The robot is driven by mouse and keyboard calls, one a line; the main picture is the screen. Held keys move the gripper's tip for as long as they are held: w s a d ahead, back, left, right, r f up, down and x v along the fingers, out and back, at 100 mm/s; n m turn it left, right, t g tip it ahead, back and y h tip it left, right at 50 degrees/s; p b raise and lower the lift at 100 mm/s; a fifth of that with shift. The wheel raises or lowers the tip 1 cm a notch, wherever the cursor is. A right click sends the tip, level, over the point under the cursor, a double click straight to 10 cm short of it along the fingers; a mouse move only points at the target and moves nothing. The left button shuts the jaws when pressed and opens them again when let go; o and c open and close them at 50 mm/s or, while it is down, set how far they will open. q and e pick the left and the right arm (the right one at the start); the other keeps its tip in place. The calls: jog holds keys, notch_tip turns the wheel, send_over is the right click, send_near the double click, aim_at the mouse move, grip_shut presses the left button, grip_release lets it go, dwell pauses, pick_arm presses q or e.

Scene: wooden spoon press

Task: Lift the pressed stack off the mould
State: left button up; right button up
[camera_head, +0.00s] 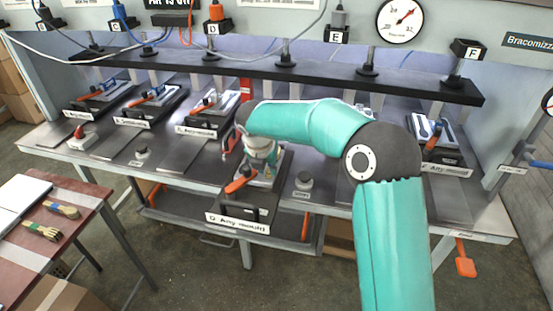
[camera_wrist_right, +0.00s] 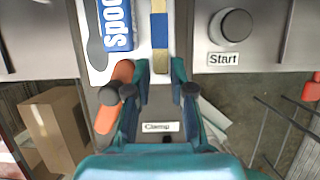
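My right gripper (camera_head: 262,158) is at the mould station marked D (camera_head: 238,219), low over its white plate (camera_head: 270,178). In the wrist view the two fingers (camera_wrist_right: 160,75) stand apart, with nothing visibly held between them. Ahead of them lies a narrow strip with tan, white and blue bands (camera_wrist_right: 160,30); I cannot tell whether it is the pressed stack. Left of the strip are a blue "Spoo…" label (camera_wrist_right: 117,24) and a dark spoon shape (camera_wrist_right: 97,38). An orange clamp handle (camera_wrist_right: 113,92) is close beside the left finger. My left gripper is not seen.
A round Start button (camera_wrist_right: 236,25) is right of the mould. Other mould stations (camera_head: 147,104) line the grey bench, with a black rail (camera_head: 280,69) above. A side table (camera_head: 84,205) with wooden spoon bundles (camera_head: 42,231) stands at left. My right arm hides part of the bench.

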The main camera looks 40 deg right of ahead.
jog(key=shift+x, duration=1.05)
grip_shut()
jog(key=shift+r, duration=0.1)
